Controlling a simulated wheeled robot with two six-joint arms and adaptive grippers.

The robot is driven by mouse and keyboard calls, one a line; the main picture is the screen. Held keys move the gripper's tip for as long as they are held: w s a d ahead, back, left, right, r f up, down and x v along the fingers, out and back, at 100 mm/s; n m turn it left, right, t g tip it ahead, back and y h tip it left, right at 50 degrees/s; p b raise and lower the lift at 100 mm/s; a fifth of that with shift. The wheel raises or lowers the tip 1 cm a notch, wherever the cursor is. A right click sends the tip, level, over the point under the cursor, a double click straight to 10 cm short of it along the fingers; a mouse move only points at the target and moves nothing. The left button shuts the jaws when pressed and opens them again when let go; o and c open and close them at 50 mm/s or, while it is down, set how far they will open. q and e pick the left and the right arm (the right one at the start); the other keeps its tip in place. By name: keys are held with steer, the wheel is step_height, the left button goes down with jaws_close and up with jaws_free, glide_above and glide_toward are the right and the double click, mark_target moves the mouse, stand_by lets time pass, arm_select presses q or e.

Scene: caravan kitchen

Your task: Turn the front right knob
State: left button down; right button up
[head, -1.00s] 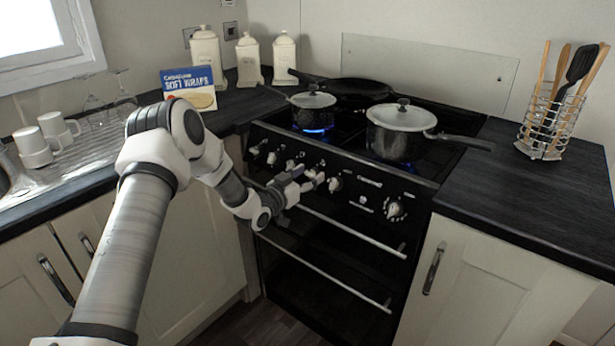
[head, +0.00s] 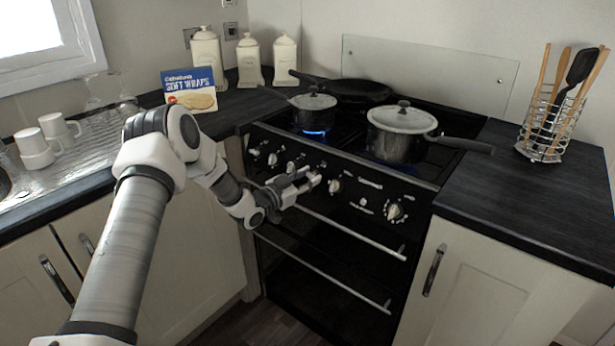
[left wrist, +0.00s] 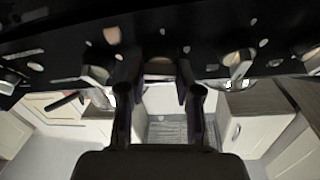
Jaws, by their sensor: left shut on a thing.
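The black cooker's front panel (head: 365,196) carries a row of light knobs. My left gripper (head: 312,179) is at the panel, shut on a knob in the middle of the row. That gripped knob (left wrist: 159,66) shows between the two fingers in the left wrist view; in the head view the fingers mostly hide it. A free knob (head: 335,186) is just right of the gripper, and a larger knob (head: 395,211) is farther right. A lidded pot (head: 398,140) stands on the front right burner. My right gripper is not in view.
A smaller pot (head: 313,112) stands over a blue flame (head: 316,132), and a frying pan (head: 355,90) is behind. The right pot's handle (head: 465,144) reaches over the worktop. Oven rails (head: 350,236) run below the panel. A utensil rack (head: 550,128) stands at right.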

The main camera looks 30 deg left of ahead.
arm_select(q)
steer(key=m, duration=0.1)
steer(key=m+h+p, duration=0.1)
steer(key=m, duration=0.1)
steer(key=m+g+h, duration=0.1)
steer(key=shift+a+r+m, duration=0.1)
steer(key=shift+r+m, duration=0.2)
steer(key=shift+m, duration=0.1)
steer(key=m+p, duration=0.1)
steer(key=m, duration=0.1)
steer(key=m+g+h+p, duration=0.1)
steer(key=m, duration=0.1)
steer(key=shift+w+g, duration=0.1)
steer(key=shift+g, duration=0.2)
steer(key=m+g+p, duration=0.1)
steer(key=m+p, duration=0.1)
steer(key=m, duration=0.1)
steer(key=m+g+h+p, duration=0.1)
steer(key=m+p, duration=0.1)
steer(key=m, duration=0.1)
steer(key=shift+r, duration=0.1)
steer(key=shift+f+m+g+p, duration=0.2)
steer(key=shift+m+g+p, duration=0.55)
steer(key=shift+m, duration=0.65)
steer(key=c, duration=0.8)
jaws_free()
